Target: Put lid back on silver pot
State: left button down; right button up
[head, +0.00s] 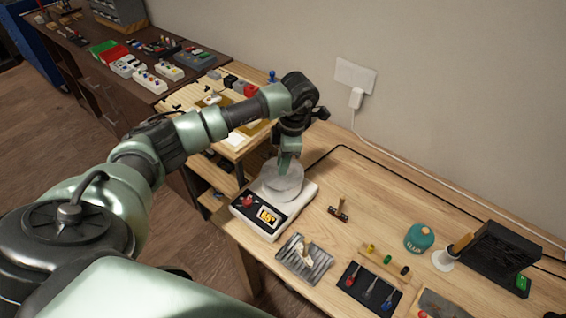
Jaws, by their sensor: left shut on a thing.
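A round silver piece (280,182), seen from above as a grey disc, is over the white heating unit (305,196) at the left end of the wooden bench. It looks like the silver pot with its lid, but I cannot separate lid from pot or tell whether they touch. My left gripper (288,161) points down at the disc's far side and is shut on what appears to be the lid; its fingers hide the grip point. My right gripper is out of view.
A small brush-like tool (339,212), a metal tray (303,260), a dark mat of tools (369,289), a teal canister (419,237) and a black fume extractor (498,257) stand on the bench. A cable runs along its back. Bare wood lies right of the heating unit.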

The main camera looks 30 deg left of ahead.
pick_arm(q)
jog(key=c, duration=0.7)
grip_release()
jog(key=shift+c, duration=0.2)
jog(key=shift+r+p, duration=2.1)
jog(key=shift+r, duration=1.45)
grip_shut()
